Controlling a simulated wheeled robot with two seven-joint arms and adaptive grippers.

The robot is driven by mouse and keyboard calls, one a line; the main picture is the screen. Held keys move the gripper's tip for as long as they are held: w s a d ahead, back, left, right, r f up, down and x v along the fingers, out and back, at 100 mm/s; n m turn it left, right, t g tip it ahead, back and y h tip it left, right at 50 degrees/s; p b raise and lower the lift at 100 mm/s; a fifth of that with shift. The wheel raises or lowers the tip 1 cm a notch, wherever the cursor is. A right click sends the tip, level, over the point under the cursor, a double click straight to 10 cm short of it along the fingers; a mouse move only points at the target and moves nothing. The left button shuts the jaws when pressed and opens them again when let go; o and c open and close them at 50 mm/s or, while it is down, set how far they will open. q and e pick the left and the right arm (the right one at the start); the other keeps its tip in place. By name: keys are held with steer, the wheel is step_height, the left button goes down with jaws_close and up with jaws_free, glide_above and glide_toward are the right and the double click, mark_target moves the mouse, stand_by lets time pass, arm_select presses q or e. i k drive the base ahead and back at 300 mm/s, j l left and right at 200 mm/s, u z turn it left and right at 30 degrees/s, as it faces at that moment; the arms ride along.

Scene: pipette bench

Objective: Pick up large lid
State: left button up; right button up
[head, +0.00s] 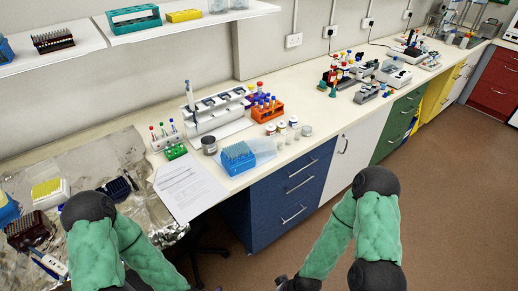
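No thing in view can be told for certain as the large lid. A clear, box-shaped cover (262,149) lies on the bench beside the blue pipette-tip box (237,158). Several small white tubs, one of them (270,129) with a dark red band, stand behind it, and a grey round pot (209,145) stands to the left. Both my arms hang low in front of the bench. My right gripper (284,284) is cut off by the bottom edge, below the blue drawers. Only a dark sliver of my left gripper (203,289) shows at the bottom edge. Neither touches the bench things.
An orange tube rack (266,109), a pipette stand (218,112) and a white tube rack (166,137) stand behind. Paper sheets (186,187) lie at the front edge. Crumpled foil (90,165) with racks covers the left. A shelf (130,33) overhangs.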

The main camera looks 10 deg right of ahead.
mark_target(264, 147)
steer(key=u, duration=0.25)
steer(key=i+l+u, duration=0.1)
steer(key=l+u, duration=0.15)
steer(key=u, duration=0.15)
steer(key=l+u, duration=0.25)
steer(key=u, duration=0.15)
steer(key=l+u, duration=0.6)
steer(key=u, duration=0.15)
